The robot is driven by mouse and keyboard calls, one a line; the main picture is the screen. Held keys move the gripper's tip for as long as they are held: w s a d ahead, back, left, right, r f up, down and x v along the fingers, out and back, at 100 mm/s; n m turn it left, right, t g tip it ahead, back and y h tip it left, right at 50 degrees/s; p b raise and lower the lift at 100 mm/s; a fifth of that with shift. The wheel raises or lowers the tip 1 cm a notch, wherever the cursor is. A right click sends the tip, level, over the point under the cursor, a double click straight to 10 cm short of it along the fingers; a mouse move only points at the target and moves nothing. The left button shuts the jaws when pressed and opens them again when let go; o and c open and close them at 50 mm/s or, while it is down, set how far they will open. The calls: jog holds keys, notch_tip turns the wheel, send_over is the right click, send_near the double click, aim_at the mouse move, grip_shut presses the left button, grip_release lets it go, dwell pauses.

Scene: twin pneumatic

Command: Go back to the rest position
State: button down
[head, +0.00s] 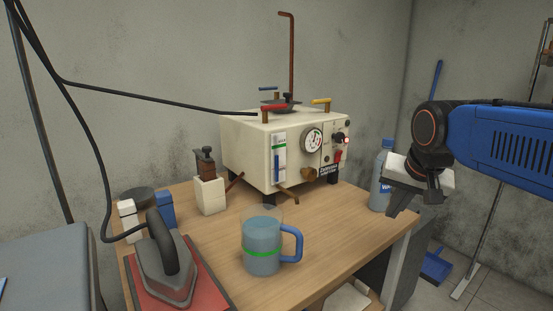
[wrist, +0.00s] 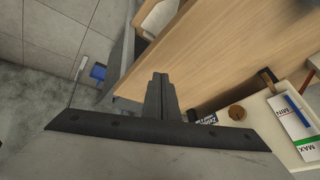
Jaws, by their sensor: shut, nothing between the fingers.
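My gripper (head: 408,203) is at the right in the head view, pointing down beside the right edge of the wooden table (head: 330,235). It partly covers a clear bottle with a blue cap. In the wrist view my gripper (wrist: 159,80) has its fingers together with nothing between them. The table top (wrist: 215,50) lies beyond the fingers there. My blue arm reaches in from the right edge of the head view.
A cream boiler box (head: 245,145) with a gauge and a lit red lamp stands at the table's back. A jug of water (head: 262,255), an iron (head: 165,265) on a red mat and the bottle (head: 378,190) stand on the table. A blue dustpan (head: 436,266) is on the floor at right.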

jog(key=s+d+f+n, duration=0.1)
jog(key=s+f+n, duration=0.3)
jog(key=s+f, duration=1.1)
jog(key=s, duration=0.2)
jog(key=shift+s+d+n+g, duration=0.15)
jog(key=shift+s+n+g, duration=0.15)
jog(key=shift+s+g, duration=0.1)
jog(key=shift+f, duration=0.1)
